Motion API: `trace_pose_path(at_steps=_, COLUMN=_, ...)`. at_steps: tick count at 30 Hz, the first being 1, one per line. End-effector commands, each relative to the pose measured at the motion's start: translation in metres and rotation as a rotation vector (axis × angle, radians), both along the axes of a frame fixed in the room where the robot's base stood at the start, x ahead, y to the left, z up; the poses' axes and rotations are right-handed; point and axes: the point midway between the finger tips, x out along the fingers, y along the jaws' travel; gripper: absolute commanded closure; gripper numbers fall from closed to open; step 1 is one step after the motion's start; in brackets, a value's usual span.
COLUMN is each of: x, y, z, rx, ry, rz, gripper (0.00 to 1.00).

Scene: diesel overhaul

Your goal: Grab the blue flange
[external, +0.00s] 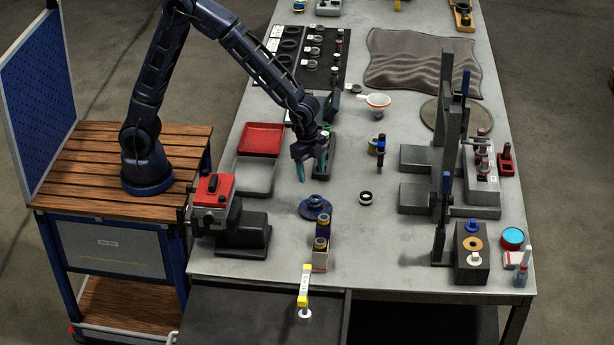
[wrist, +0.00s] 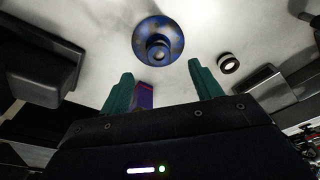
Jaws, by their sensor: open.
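The blue flange (external: 315,207) lies on the grey table in front of my gripper in the external view. It is a round blue disc with a raised dark hub in the middle. In the wrist view the flange (wrist: 158,40) shows at the top centre, beyond the fingertips and between their lines. My gripper (external: 312,170) hangs above the table, a little behind and above the flange. Its two green fingers (wrist: 162,82) are open with nothing held between them.
A small black-and-white ring (external: 366,198) lies right of the flange. A red-topped machine (external: 213,192) is to the left, a grey tray (external: 254,177) behind left. Tall dark fixtures (external: 445,190) stand right.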

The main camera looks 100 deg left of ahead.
Motion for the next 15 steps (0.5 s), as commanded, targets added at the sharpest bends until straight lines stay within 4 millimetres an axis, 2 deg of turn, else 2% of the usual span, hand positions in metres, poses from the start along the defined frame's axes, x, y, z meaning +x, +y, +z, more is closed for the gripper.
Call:
trace_pose_path(at_steps=5, x=0.003, y=-0.002, z=-0.011, rx=-0.001, ry=0.002, rz=-0.004, gripper=0.36)
trace_pose_path(at_steps=15, x=0.007, y=-0.007, z=-0.054, rx=-0.001, ry=0.004, rz=-0.005, gripper=0.36)
